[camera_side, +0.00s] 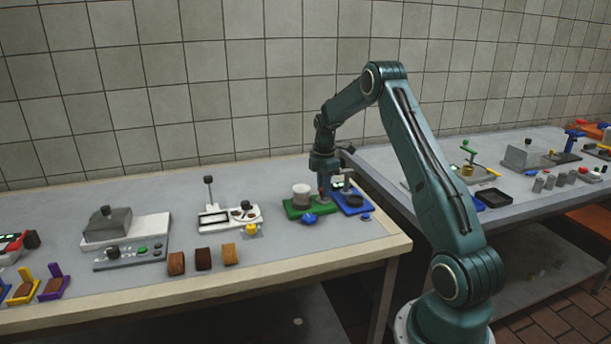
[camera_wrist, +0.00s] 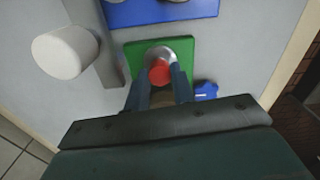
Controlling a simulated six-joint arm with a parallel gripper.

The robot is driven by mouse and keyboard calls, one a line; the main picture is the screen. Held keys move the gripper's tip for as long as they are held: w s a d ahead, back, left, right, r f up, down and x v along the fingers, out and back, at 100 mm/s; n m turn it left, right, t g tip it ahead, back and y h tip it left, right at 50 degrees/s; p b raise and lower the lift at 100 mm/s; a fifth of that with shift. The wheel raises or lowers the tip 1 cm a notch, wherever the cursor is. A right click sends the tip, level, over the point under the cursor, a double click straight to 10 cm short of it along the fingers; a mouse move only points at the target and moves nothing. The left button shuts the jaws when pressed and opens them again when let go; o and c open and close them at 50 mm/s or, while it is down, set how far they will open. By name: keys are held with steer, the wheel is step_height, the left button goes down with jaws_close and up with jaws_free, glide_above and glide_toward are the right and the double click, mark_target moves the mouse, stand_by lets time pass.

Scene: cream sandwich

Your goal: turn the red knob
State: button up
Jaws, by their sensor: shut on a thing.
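The red knob (camera_wrist: 159,72) sits on a round silver mount (camera_wrist: 180,47) on a green base (camera_wrist: 133,52) in the wrist view. My gripper (camera_wrist: 160,78) is over the base, with one blue-grey finger on each side of the knob, shut on it. In the side view my gripper (camera_side: 325,190) points straight down at the green base (camera_side: 292,212), near the right end of the left table. There the knob is mostly hidden by the fingers.
A white cylinder (camera_side: 301,190) stands close to my gripper's left. A blue star-shaped piece (camera_side: 309,219) lies in front, and a blue base (camera_side: 352,208) with a small device is to the right. Brown blocks (camera_side: 203,259) and grey machines stand further left.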

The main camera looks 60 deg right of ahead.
steer(key=shift+d+m, duration=0.1)
steer(key=shift+m, duration=0.2)
steer(key=o, duration=1)
steer(key=shift+r, duration=0.15)
step_height(320, 180, up, 14)
steer(key=shift+f, duration=0.2)
stand_by(0.3)
